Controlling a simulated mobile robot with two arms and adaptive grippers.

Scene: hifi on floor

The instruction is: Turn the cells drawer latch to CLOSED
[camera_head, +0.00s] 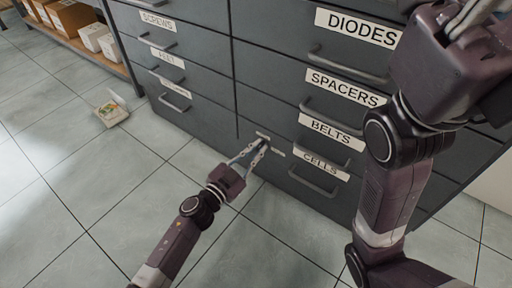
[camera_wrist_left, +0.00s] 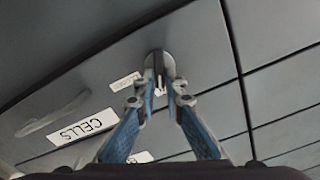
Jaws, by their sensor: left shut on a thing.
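The cells drawer (camera_head: 285,178) is the lowest in the right column of a dark grey cabinet, with a "CELLS" label (camera_head: 322,164) and a bar handle (camera_head: 312,185). Its small latch (camera_wrist_left: 158,66) is at the drawer's upper left. My left gripper (camera_head: 264,144) reaches it from the front. In the left wrist view its fingertips (camera_wrist_left: 159,88) are shut on the latch. A small plate (camera_wrist_left: 125,82) beside the latch has lettering too small to read. My right gripper (camera_head: 468,14) is at the top right, partly cut off, away from the latch.
Drawers labelled Belts (camera_head: 331,131), Spacers (camera_head: 345,88) and Diodes (camera_head: 362,29) are above, with protruding handles. A shelf with boxes (camera_head: 72,18) stands at the upper left. A small package (camera_head: 112,112) lies on the tiled floor, which is otherwise clear at left.

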